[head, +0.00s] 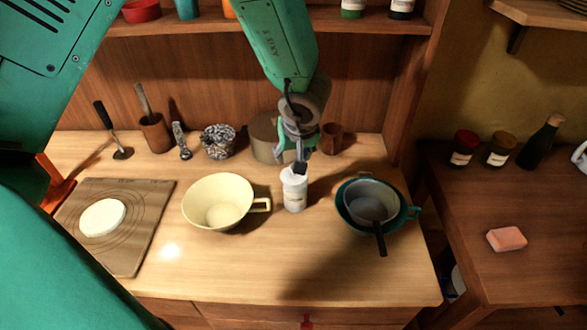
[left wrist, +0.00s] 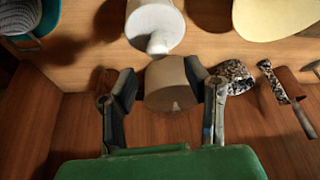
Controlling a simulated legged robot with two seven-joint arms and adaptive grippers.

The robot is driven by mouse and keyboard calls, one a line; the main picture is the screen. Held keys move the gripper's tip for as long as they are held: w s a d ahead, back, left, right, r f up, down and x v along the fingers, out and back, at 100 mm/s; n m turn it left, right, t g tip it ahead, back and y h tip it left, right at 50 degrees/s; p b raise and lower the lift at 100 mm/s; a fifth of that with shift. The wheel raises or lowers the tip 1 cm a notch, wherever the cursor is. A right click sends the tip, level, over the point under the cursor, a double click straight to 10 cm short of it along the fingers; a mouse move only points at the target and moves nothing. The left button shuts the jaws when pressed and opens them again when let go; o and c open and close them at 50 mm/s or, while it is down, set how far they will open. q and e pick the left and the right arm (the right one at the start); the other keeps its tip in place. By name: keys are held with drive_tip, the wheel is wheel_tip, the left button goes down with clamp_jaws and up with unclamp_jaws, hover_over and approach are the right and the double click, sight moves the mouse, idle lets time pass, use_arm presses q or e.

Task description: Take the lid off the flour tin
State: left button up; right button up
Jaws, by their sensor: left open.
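The flour tin (head: 295,195) is a white cylinder with a small label, upright on the wooden counter. Its pale lid (head: 294,174) is on top. In the left wrist view the tin (left wrist: 155,22) is at the top, with the lid's round knob (left wrist: 158,43) towards me. My left gripper (head: 300,163) is open and empty, just above and behind the tin's top in the head view. In the left wrist view its fingers (left wrist: 160,76) are spread below the knob in the picture, not around it. My right gripper is not in view.
A beige canister (head: 264,140) stands behind the gripper. A cream bowl (head: 213,210) is left of the tin. A blue-green bowl (head: 355,220) with a sieve is on the right. A dough board (head: 120,255) lies at left. The front counter middle is clear.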

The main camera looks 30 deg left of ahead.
use_arm(q)
drive_tip(key=v, duration=0.4)
drive_tip(key=a+v, duration=0.1)
drive_tip(key=v, duration=0.1)
drive_tip(key=shift+w+r+p, duration=0.1)
drive_tip(key=shift+r+p, duration=0.3)
drive_tip(key=shift+r, duration=0.1)
wheel_tip(320, 180, up, 3)
drive_tip(key=d, duration=0.2)
drive_tip(key=m+h+b, duration=0.1)
drive_tip(key=m+b, duration=0.2)
drive_tip(key=m, duration=0.1)
hover_over(297, 182)
drive_tip(key=a, duration=0.2)
drive_tip(key=shift+t, duration=0.4)
drive_tip(key=f, duration=0.7)
drive_tip(key=shift+w+d+f, duration=0.1)
drive_tip(key=shift+w+f, duration=0.2)
drive_tip(key=shift+f, duration=0.1)
drive_tip(key=shift+d+f+p, duration=0.1)
drive_tip(key=shift+f+p, duration=0.25)
drive_tip(key=shift+f, duration=0.15)
drive_tip(key=x, duration=0.3)
drive_tip(key=shift+d+f+p, duration=0.3)
drive_tip(key=shift+f, duration=0.05)
drive_tip(key=shift+w+a+f, duration=0.15)
drive_tip(key=shift+f, duration=0.3)
drive_tip(key=shift+a, duration=0.1)
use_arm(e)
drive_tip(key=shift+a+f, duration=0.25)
